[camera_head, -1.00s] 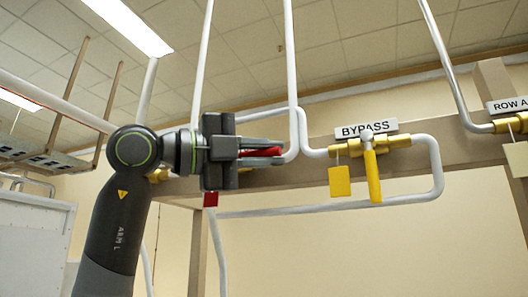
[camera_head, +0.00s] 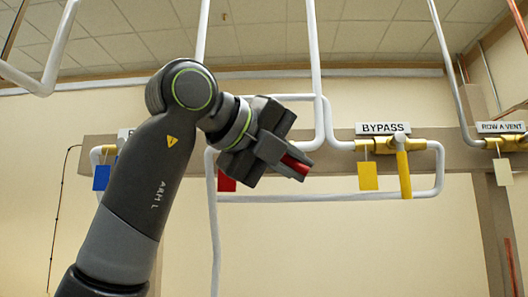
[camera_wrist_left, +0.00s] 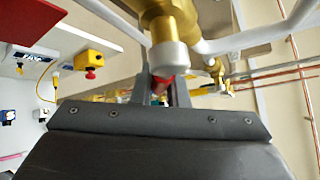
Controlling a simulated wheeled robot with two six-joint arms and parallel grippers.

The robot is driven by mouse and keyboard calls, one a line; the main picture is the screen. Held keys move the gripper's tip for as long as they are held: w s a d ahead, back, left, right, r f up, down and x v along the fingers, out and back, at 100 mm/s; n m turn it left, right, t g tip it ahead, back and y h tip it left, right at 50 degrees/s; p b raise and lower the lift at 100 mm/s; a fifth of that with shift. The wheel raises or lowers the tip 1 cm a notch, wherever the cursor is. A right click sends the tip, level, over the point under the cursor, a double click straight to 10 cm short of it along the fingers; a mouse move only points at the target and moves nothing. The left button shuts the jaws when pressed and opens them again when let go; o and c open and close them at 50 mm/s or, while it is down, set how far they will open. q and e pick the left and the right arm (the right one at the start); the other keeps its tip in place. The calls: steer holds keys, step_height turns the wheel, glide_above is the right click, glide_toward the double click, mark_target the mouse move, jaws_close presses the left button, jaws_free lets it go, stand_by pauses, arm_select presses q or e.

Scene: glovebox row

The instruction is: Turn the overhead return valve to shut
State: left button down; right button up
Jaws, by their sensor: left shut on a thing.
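The red valve handle (camera_head: 296,164) shows between the fingers of my left gripper (camera_head: 299,168), which is shut on it. The handle slants down to the right in the head view. In the left wrist view, the brass valve body (camera_wrist_left: 175,25) with its pale round cap is close in front of the gripper (camera_wrist_left: 163,92), and a bit of red handle (camera_wrist_left: 162,84) shows between the fingers. A red tag (camera_head: 226,182) hangs just left of the gripper. My arm hides the valve body in the head view and any sign above it. My right gripper is not in view.
To the right is the BYPASS valve (camera_head: 383,146), with its yellow handle (camera_head: 404,175) hanging down and a yellow tag. The ROW A VENT valve (camera_head: 507,142) is farther right. A blue tag (camera_head: 101,177) hangs at the left. White pipes (camera_head: 314,60) run close behind the gripper.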

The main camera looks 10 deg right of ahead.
arm_select(q)
steer(key=shift+w+a+f+m+y, duration=0.1)
steer(key=shift+a+f+m+y, duration=0.35)
steer(key=shift+y, duration=0.25)
steer(key=shift+w+a+f+m+y+b, duration=0.15)
steer(key=shift+a+f+m+y+b, duration=0.2)
steer(key=shift+a+m+y+b, duration=0.65)
steer(key=shift+w+a+f+m+y+b, duration=0.1)
steer(key=shift+a+f+m+y+b, duration=0.35)
steer(key=shift+y, duration=1)
steer(key=shift+w+a+f+m+y+b, duration=0.15)
steer(key=shift+a+f+m+y+b, duration=0.1)
steer(key=shift+a+m+y+b, duration=0.8)
steer(key=shift+d+n+y+p, duration=0.1)
steer(key=shift+n+y+p, duration=0.2)
steer(key=shift+p, duration=0.2)
steer(key=c, duration=1.4)
jaws_free()
steer(key=shift+w, duration=0.1)
steer(key=shift+c, duration=0.2)
